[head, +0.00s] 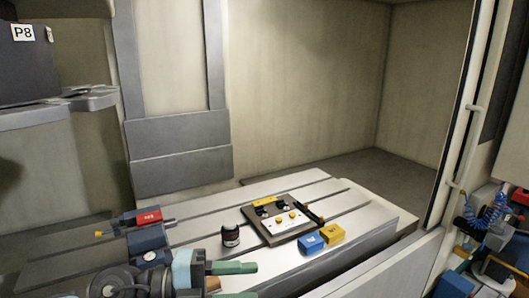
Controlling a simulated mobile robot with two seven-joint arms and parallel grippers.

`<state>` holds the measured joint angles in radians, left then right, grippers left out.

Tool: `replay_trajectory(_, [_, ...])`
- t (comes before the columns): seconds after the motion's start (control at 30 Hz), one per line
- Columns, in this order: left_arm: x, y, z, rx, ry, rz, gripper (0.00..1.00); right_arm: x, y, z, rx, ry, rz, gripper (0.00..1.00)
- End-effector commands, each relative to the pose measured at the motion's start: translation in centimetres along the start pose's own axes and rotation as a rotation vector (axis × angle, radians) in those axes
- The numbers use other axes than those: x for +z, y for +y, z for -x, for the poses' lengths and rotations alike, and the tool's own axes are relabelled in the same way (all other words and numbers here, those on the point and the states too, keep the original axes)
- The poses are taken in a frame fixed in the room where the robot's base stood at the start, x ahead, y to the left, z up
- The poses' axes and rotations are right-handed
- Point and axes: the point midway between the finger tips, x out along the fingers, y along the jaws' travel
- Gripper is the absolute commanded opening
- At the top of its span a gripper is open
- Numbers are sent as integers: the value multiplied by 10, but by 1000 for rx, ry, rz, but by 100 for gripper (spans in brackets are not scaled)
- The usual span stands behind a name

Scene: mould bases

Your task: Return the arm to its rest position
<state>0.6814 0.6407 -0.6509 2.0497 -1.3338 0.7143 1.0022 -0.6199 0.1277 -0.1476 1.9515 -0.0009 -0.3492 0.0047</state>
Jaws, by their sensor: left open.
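My left gripper (250,281) is low in the head view, left of centre, at the front edge of the slotted table (205,232). Its green fingers point right and stand apart, with nothing seen between them; the lower finger is partly cut off by the picture's bottom edge. The dark mould base (262,237) with a light plate lies on the table, beyond and right of the gripper, apart from it. A small dark jar (231,236) stands between them, close behind the gripper. My right gripper is not in view.
A blue block (312,244) and a yellow block (332,234) sit in front of the mould base. A red-topped device (148,217) lies on the left. A dark machine head marked P8 (28,70) hangs upper left. A door frame and clutter stand at right.

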Motion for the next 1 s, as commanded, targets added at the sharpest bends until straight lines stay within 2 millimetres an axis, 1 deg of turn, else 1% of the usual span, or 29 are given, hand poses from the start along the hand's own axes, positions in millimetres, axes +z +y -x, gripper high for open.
replay_trajectory(0.03, [-6,-8,-2,-115,-5,41,43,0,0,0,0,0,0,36])
replay_trajectory(0.13, [-6,-28,3,-341,-58,122,43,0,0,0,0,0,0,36])
replay_trajectory(0.2, [0,-37,13,-486,-121,191,43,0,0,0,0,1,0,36])
replay_trajectory(0.27, [8,-40,25,-599,-190,259,43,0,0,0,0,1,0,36])
replay_trajectory(0.37, [26,-34,50,-760,-335,384,43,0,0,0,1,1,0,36])
replay_trajectory(0.47, [44,-14,78,-880,-509,525,43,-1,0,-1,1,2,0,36])
replay_trajectory(0.5, [51,-1,90,-916,-584,585,43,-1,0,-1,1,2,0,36])
replay_trajectory(0.57, [60,22,107,-954,-706,680,43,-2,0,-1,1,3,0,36])
replay_trajectory(0.67, [66,69,134,-977,-914,846,43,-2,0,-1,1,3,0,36])
replay_trajectory(0.7, [66,91,144,-971,-999,915,43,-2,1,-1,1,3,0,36])
replay_trajectory(0.73, [64,108,151,-962,-1062,970,43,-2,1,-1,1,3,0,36])
replay_trajectory(0.77, [61,125,158,-946,-1124,1023,43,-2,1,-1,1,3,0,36])
replay_trajectory(0.8, [55,150,166,-918,-1208,1097,43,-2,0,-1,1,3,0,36])
replay_trajectory(0.87, [42,185,177,-860,-1325,1206,43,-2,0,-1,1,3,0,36])
replay_trajectory(0.9, [31,208,182,-812,-1398,1278,43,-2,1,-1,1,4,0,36])
replay_trajectory(0.97, [12,238,190,-735,-1491,1376,43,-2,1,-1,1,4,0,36])
replay_trajectory(1.0, [0,254,193,-682,-1542,1432,43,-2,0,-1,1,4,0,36])
